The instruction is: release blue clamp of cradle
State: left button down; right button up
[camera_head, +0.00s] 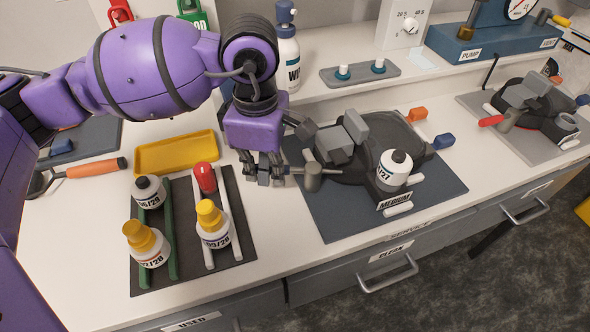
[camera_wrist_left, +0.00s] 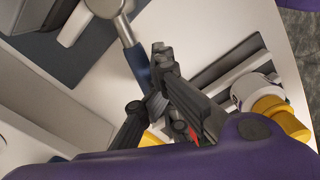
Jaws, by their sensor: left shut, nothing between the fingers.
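The grey cradle (camera_head: 350,172) stands on a dark mat in the middle of the bench, a white bottle (camera_head: 393,170) at its front above a "MEDIUM" label. Its clamp lever has a metal post (camera_head: 312,177). A rod runs left from the post to my left gripper (camera_head: 266,174). In the left wrist view the lever's blue grip (camera_wrist_left: 137,64) lies beside the fingers of my left gripper (camera_wrist_left: 160,62). The fingers are shut and empty; whether they touch the grip I cannot tell. In the head view my gripper hides the blue grip. My right gripper is out of view.
Left of the cradle a dark rack (camera_head: 185,275) holds several bottles; a yellow tray (camera_head: 176,153) lies behind it. Orange (camera_head: 418,114) and blue (camera_head: 443,141) blocks show at the cradle's right. Another cradle (camera_head: 540,110) with a red lever stands far right.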

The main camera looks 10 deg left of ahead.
pick_arm(q)
jog(key=shift+w+a, duration=0.1)
jog(key=shift+w, duration=0.25)
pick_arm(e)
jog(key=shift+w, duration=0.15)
pick_arm(q)
jog(key=shift+w+a+b, duration=0.15)
jog(key=shift+w+b, duration=0.2)
jog(key=shift+w, duration=1.25)
jog(key=shift+w+b, duration=0.45)
jog(key=shift+w, duration=0.25)
jog(key=shift+w+d, duration=0.2)
jog(key=shift+d, duration=0.05)
jog(key=shift+w, duration=0.15)
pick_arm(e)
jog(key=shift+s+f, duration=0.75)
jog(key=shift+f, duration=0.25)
pick_arm(q)
jog(key=shift+w, duration=0.1)
